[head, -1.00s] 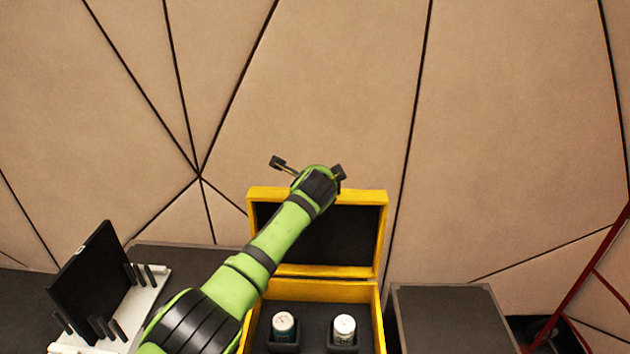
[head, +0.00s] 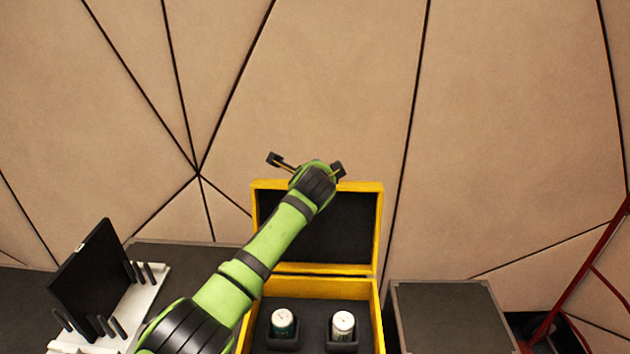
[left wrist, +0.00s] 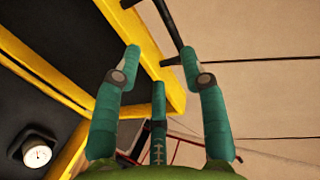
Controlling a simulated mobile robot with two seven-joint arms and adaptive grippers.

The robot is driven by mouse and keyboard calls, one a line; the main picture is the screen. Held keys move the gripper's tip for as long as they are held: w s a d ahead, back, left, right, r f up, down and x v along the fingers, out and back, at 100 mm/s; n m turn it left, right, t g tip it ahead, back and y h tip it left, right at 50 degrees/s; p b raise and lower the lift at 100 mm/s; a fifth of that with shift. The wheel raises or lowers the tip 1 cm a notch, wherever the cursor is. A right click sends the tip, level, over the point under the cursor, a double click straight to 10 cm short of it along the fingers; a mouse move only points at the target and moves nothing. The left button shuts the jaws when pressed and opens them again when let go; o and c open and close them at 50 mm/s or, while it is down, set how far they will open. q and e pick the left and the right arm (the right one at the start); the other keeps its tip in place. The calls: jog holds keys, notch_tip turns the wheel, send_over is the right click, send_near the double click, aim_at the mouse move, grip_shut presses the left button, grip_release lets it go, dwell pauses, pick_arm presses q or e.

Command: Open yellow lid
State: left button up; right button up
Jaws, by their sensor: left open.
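The yellow lid (head: 262,228) stands raised, nearly upright, at the back of the yellow case (head: 318,287); its dark inner side faces me. My left gripper (head: 318,172) is at the lid's top edge, with my forearm crossing in front of the lid. In the left wrist view, the gripper's teal fingers (left wrist: 160,65) are open and apart. The lid's yellow edge (left wrist: 150,65) runs past between them in the picture, and a black handle bar (left wrist: 167,22) is on that edge. I cannot tell whether the fingers touch the lid. My right gripper is not in view.
Two white-topped containers (head: 283,322) (head: 343,326) sit in dark holders inside the case. A black panel (head: 92,275) stands in a white rack (head: 140,310) at left. A grey box (head: 450,315) is at right, with a red frame (head: 590,265) beyond. A padded wall is behind.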

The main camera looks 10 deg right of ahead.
pick_arm(q)
jog(key=v, duration=1)
jog(key=shift+s+r, duration=0.2)
jog(key=shift+a, duration=0.1)
